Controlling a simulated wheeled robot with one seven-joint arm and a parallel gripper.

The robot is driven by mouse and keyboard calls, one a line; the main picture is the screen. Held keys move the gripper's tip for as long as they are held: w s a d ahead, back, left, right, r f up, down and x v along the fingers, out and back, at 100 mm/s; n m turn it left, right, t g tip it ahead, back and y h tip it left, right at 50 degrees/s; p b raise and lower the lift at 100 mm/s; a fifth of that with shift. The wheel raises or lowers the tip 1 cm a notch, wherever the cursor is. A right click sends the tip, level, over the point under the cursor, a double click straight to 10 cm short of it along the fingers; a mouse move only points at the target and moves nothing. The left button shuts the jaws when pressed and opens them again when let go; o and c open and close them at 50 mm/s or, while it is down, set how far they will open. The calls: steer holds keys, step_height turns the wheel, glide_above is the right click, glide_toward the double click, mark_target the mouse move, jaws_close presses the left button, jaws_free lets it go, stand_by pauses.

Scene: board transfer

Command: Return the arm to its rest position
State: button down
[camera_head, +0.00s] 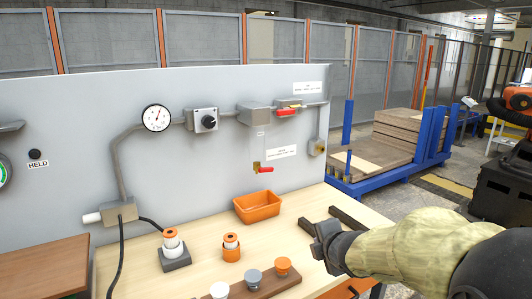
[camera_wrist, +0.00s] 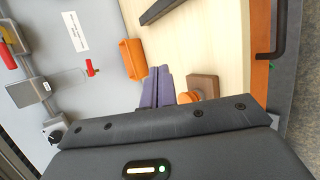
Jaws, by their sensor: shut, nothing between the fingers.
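My gripper (camera_head: 322,240) is at the end of my arm, which reaches in from the lower right of the head view over the right part of the workbench (camera_head: 205,205). In the wrist view the two purple-grey fingers (camera_wrist: 158,86) lie side by side, shut, with nothing seen between them. The fingers appear above the bench, apart from the orange bin (camera_head: 257,207), which shows beside them in the wrist view (camera_wrist: 132,58). My arm hides part of the bench's right side.
A brown block (camera_head: 262,287) carries several knobs. Orange-and-white parts (camera_head: 172,240) stand to its left. A dark bar (camera_head: 346,218) lies near my gripper. The grey panel (camera_head: 215,90) with gauge (camera_head: 156,118) and red-handled valves (camera_head: 287,112) stands behind. A blue cart (camera_head: 405,165) is beyond.

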steer(key=s+d+f+m+g+h+b, duration=0.2)
steer(key=s+f+m+g+b, duration=0.45)
steer(key=s+f+m, duration=1.45)
step_height(320, 180, up, 28)
steer(key=w+m+g+p, duration=0.1)
steer(key=w+g+p, duration=0.1)
steer(key=p, duration=2.6)
